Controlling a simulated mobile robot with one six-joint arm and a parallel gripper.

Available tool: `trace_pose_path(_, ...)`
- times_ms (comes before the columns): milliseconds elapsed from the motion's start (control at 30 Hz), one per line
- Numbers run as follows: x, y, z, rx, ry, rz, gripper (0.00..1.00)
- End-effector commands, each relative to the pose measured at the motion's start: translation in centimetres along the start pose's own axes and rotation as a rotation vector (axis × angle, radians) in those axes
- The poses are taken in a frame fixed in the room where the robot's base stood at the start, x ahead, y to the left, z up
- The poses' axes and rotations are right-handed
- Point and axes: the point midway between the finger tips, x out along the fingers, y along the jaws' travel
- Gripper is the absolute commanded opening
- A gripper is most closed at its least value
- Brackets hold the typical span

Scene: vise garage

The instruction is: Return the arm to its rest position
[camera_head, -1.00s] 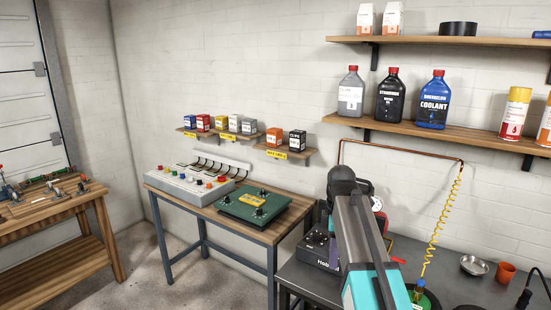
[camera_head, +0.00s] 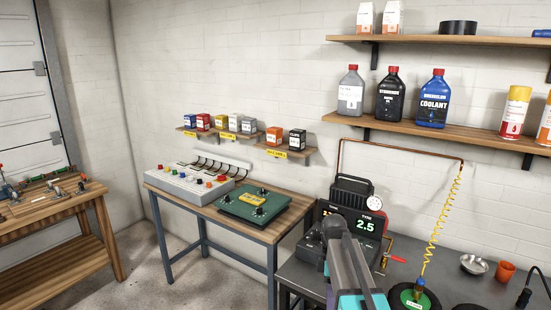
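My arm (camera_head: 350,270) rises from the bottom edge, right of the middle, in front of the grey workbench (camera_head: 300,274). Its grey link ends in a dark rounded joint in front of a black device with a lit display (camera_head: 362,225) that reads 2.5. My gripper cannot be made out in this view, so whether it is open or holds anything does not show.
A round black item with a green top (camera_head: 411,297) is beside the arm, by a yellow coiled hose (camera_head: 438,225). A small bowl (camera_head: 474,264) and an orange cup (camera_head: 506,272) stand farther right. A wooden table (camera_head: 210,212) holds a green panel (camera_head: 254,206). Shelves (camera_head: 450,133) hang above.

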Motion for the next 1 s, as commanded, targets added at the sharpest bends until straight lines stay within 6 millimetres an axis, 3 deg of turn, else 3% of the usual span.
trace_pose_path(33,1.7,-0.5,0.1,0.0,-0.004,-0.022,0.46)
trace_pose_path(400,12.1,-3.5,0.5,0.031,-0.03,-0.143,0.46)
trace_pose_path(1000,27.4,-11.2,1.8,0.213,-0.089,-0.291,0.46)
